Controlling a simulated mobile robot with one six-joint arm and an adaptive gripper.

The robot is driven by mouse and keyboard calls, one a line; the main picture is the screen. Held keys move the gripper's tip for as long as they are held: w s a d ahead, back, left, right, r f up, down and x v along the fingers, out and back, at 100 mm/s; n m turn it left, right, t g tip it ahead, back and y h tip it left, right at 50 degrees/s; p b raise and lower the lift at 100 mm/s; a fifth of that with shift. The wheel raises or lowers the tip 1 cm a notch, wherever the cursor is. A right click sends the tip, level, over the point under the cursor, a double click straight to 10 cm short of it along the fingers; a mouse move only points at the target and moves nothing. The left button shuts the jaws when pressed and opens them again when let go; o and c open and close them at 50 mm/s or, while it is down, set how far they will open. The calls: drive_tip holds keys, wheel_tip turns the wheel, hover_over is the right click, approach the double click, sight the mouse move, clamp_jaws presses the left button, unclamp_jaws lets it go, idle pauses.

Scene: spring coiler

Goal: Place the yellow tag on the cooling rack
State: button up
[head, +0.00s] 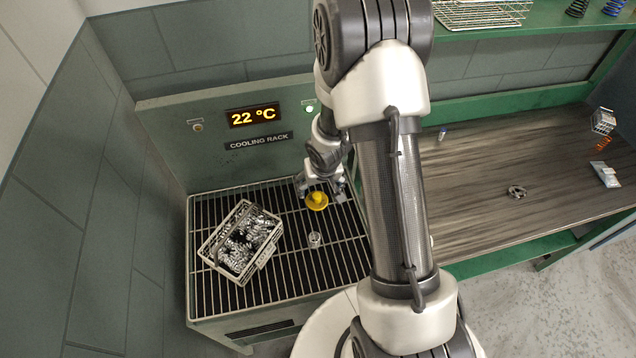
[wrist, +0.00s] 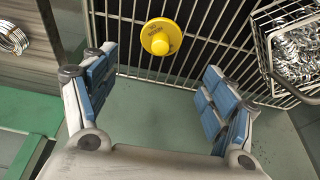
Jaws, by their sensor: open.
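The yellow tag (head: 317,200) is a round yellow disc with a raised knob. It lies on the bars of the cooling rack (head: 284,284), towards the back right. In the wrist view the tag (wrist: 161,37) shows on the rack bars (wrist: 200,60), beyond my fingertips and between their lines. My gripper (wrist: 157,90) has its blue-padded fingers spread wide with nothing between them. In the head view my gripper (head: 322,188) is at the tag, partly hidden by my arm. The tag is apart from both fingers in the wrist view.
A wire basket (head: 240,240) of metal springs stands on the rack's left side. A small metal coil (head: 315,239) sits right of it. A display reading 22 °C (head: 254,116) is on the panel behind. A wooden bench (head: 500,160) with small items lies to the right.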

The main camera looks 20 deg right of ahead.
drive_tip(key=s+a+r+h, duration=0.1)
drive_tip(key=s+r, duration=0.2)
drive_tip(key=r, duration=0.8)
drive_tip(key=s+a+r, duration=0.1)
drive_tip(key=s+r, duration=0.2)
drive_tip(key=r, duration=0.8)
drive_tip(key=s+a+r+n, duration=0.1)
drive_tip(key=s+a+r, duration=0.3)
drive_tip(key=s, duration=0.5)
drive_tip(key=s+a+r+n+t+y, duration=0.1)
drive_tip(key=s+a+r, duration=0.2)
drive_tip(key=s+r, duration=0.3)
drive_tip(key=s, duration=0.3)
drive_tip(key=shift+a+r+y, duration=0.2)
drive_tip(key=shift+a+y, duration=0.1)
drive_tip(key=shift+a, duration=0.05)
